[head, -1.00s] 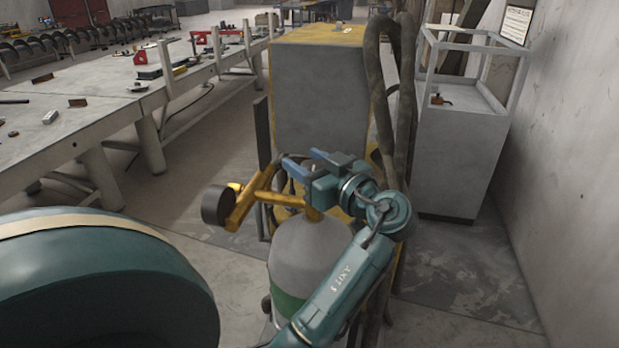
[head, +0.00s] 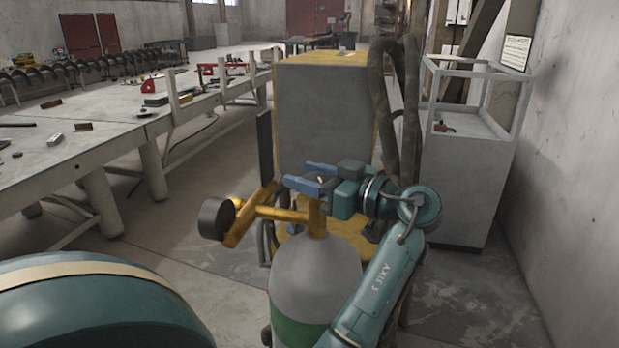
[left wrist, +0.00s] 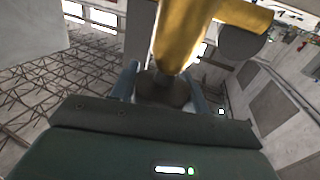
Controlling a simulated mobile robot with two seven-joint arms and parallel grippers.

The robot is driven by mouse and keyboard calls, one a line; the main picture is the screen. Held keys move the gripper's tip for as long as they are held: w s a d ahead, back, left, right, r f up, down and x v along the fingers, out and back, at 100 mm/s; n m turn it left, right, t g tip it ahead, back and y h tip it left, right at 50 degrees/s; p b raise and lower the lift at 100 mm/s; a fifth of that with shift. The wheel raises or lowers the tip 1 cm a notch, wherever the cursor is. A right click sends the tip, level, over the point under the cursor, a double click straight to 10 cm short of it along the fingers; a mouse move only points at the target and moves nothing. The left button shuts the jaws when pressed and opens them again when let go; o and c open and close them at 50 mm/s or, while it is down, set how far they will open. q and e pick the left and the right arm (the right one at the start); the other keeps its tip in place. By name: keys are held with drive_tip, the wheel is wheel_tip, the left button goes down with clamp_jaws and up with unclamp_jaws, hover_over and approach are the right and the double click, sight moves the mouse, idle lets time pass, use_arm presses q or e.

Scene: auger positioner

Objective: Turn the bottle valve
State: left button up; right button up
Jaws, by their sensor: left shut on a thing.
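The gas bottle (head: 316,275) stands upright in the head view, grey with a green band. A yellow valve assembly (head: 316,217) sits on its top, with a dark round gauge-like part (head: 216,218) at its left end. My left gripper (head: 306,180) is at the top of the valve, its blue fingers pointing left. In the left wrist view, a dark round valve knob (left wrist: 163,89) lies between the fingers, beneath the yellow valve body (left wrist: 180,35). The gripper is shut on this knob. The knob is mostly hidden in the head view. My right gripper is not in view.
A grey and yellow cabinet (head: 322,100) with thick hoses (head: 385,105) stands right behind the bottle. A white display case (head: 460,180) stands at the right by the wall. A long workbench (head: 85,145) with tools runs along the left, with open floor between it and the bottle.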

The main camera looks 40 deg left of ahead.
use_arm(q)
drive_tip(key=o, duration=1)
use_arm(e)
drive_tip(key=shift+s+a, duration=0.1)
use_arm(q)
drive_tip(key=shift+d, duration=0.25)
drive_tip(key=d+b, duration=0.1)
drive_tip(key=d, duration=0.3)
drive_tip(key=w+d+b, duration=0.1)
drive_tip(key=d, duration=0.3)
drive_tip(key=w+d, duration=0.1)
drive_tip(key=d, duration=0.3)
drive_tip(key=shift+w+d+b, duration=0.15)
drive_tip(key=shift+d+b, duration=0.05)
drive_tip(key=shift+b, duration=0.2)
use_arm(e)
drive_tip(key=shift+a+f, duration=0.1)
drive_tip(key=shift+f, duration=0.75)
